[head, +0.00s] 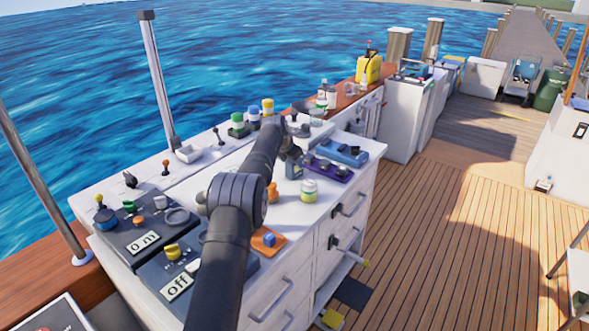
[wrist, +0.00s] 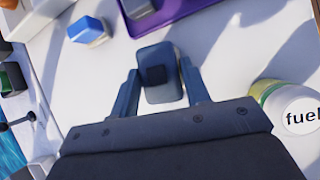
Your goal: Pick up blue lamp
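A dark slate-blue, rounded box-like thing (wrist: 160,70) with a dark square on top lies between the fingers of my gripper (wrist: 160,82) in the wrist view. It may be the blue lamp; I cannot tell for sure. My two fingers are spread, one on each side of it, and no firm grip shows. In the head view, a dark blue thing (head: 293,168) stands on the white counter just below my gripper (head: 290,150). My arm hides part of the counter there.
A jar marked "fuel" (wrist: 290,110) stands close to the right of my gripper in the wrist view. A purple tray (wrist: 165,18) and a blue-and-white block (wrist: 87,30) lie beyond. In the head view, a blue tray (head: 342,152) is at the back right of the counter (head: 335,198).

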